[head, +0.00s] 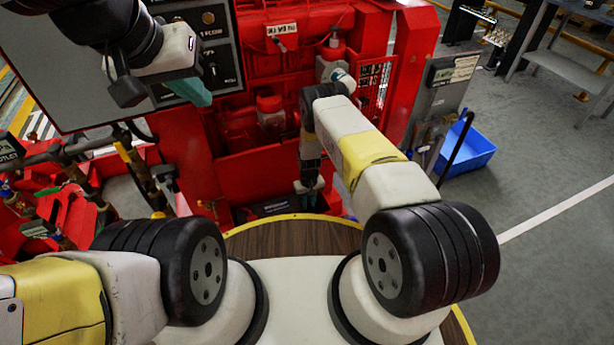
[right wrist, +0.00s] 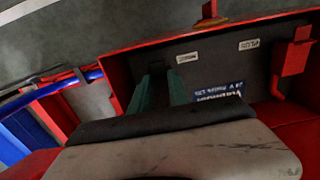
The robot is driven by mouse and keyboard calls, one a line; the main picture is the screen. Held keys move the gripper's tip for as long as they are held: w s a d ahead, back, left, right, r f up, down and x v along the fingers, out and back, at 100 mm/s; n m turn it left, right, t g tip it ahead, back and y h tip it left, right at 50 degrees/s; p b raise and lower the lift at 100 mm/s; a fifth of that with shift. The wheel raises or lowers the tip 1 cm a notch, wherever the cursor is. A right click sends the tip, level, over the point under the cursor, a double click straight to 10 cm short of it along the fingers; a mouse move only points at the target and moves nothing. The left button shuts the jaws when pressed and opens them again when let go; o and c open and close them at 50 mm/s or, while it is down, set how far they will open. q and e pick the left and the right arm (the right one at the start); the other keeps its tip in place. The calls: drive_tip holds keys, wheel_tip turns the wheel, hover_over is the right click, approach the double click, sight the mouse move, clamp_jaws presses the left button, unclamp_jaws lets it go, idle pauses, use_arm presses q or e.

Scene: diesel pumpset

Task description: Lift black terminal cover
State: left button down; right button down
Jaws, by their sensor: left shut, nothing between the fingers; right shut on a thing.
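My right gripper (head: 308,187) reaches down in front of the red pumpset, next to a dark labelled box low in its frame. In the right wrist view its two green fingers (right wrist: 161,92) are shut on a small dark piece, the black terminal cover (right wrist: 157,86), mostly hidden between them. I cannot tell whether the cover touches the box top. My left gripper (head: 198,92) is shut and empty, raised at the upper left before the grey control panel.
The dark box (head: 275,208) has a blue label (right wrist: 218,93) and sits inside red metal walls. The red pumpset (head: 255,160) fills the middle. Pipes and valves (head: 70,180) stand at the left.

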drive_tip(key=w+r, duration=0.1)
drive_tip(key=w+a, duration=0.1)
drive_tip(key=w, duration=0.1)
drive_tip(key=shift+r, duration=0.35)
drive_tip(key=shift+w+a+r, duration=0.1)
drive_tip(key=shift+w+a, duration=0.05)
drive_tip(key=shift+w, duration=0.2)
drive_tip(key=shift+w+a, duration=0.15)
drive_tip(key=shift+w, duration=0.05)
drive_tip(key=shift+s, duration=0.1)
drive_tip(key=c, duration=1.2)
unclamp_jaws()
drive_tip(key=shift+f, duration=0.2)
drive_tip(key=shift+c, duration=0.2)
drive_tip(key=shift+s, duration=0.1)
drive_tip(key=shift+r, duration=0.2)
wheel_tip(320, 180, up, 7)
drive_tip(key=shift+r, duration=0.2)
